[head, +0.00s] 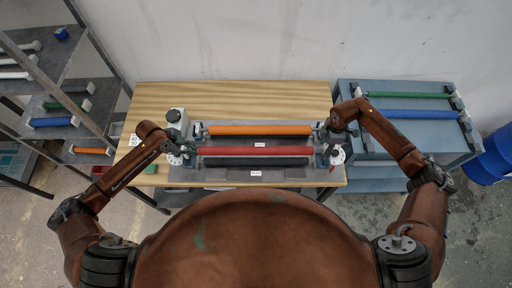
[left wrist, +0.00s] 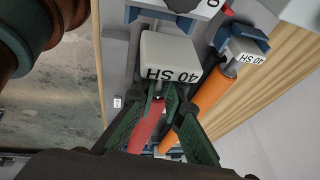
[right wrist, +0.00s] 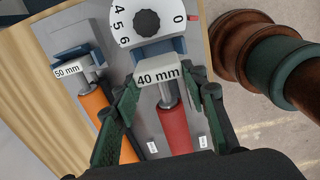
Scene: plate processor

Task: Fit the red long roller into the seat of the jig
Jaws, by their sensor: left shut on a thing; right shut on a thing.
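The red long roller (head: 240,151) lies level across the front of the grey jig (head: 180,174), with a pale end block at each end. In the left wrist view my left gripper (left wrist: 164,108) is shut on the roller's end, close behind its end block (left wrist: 170,57). In the right wrist view my right gripper (right wrist: 168,98) is shut on the other end, just behind the block marked 40 mm (right wrist: 157,72). A blue bracket seat (right wrist: 165,47) shows just beyond that block. I cannot tell whether the blocks sit in the seats or are above them.
An orange roller (head: 260,130) with a 50 mm block rests in blue brackets behind. A dark roller (head: 270,162) lies just in front of the red one. A blue-grey cart (head: 400,133) holds green and blue rollers at right. Shelves with rollers stand at left.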

